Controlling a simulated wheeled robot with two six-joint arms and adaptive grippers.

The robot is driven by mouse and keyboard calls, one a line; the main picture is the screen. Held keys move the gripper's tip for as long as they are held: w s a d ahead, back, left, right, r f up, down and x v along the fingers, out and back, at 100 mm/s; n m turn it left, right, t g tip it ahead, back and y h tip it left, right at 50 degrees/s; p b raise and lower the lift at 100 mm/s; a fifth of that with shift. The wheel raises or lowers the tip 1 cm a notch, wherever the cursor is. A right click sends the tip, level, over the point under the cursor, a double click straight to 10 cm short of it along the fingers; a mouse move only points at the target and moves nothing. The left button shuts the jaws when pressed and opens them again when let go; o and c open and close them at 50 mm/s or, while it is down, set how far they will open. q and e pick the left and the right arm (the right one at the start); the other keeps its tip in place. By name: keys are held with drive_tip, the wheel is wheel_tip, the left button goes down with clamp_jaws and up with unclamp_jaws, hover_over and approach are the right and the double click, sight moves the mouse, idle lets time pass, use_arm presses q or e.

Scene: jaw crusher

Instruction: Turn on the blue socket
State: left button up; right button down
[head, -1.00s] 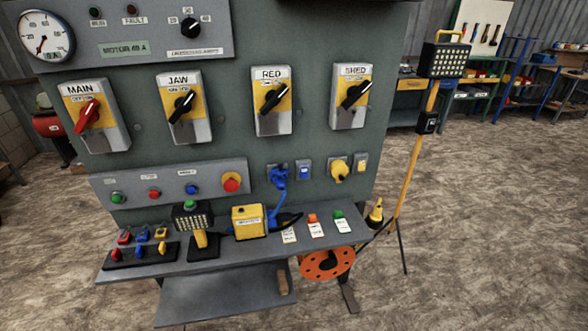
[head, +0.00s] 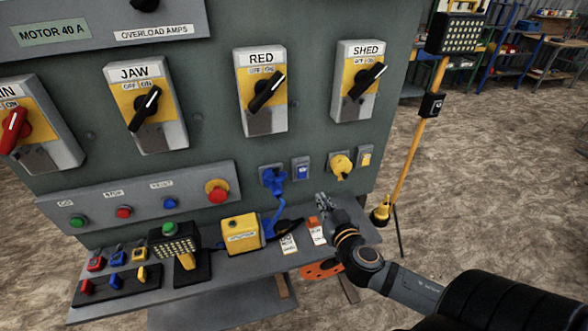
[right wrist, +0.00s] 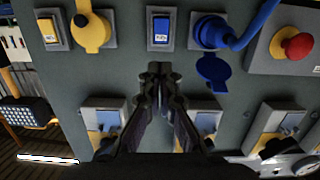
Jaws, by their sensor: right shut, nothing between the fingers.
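The blue socket (head: 268,177) is on the grey-green panel with a blue plug and cable in it. A small blue rocker switch (head: 301,170) on a grey plate sits just right of it. In the right wrist view, which looks upside down, the blue switch (right wrist: 160,29) is straight beyond the fingertips and the blue socket (right wrist: 209,32) is to its right. My right gripper (head: 324,199) is shut and empty, below and right of the blue switch in the head view. Its fingertips (right wrist: 159,68) appear apart from the switch. My left gripper is out of view.
A yellow socket (head: 341,166) and its yellow switch (head: 366,156) are to the right. A shelf (head: 215,282) below holds a yellow box (head: 240,232), a lamp and labelled tags. A red mushroom button (head: 217,192) and rotary isolators are on the panel.

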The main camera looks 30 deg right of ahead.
drive_tip(key=shift+s+a+r, duration=0.1)
drive_tip(key=shift+r, duration=0.2)
approach(302, 169)
drive_tip(key=p+x, duration=0.1)
drive_tip(key=x, duration=0.4)
drive_tip(key=shift+x, duration=0.9)
drive_tip(key=shift+f, duration=0.1)
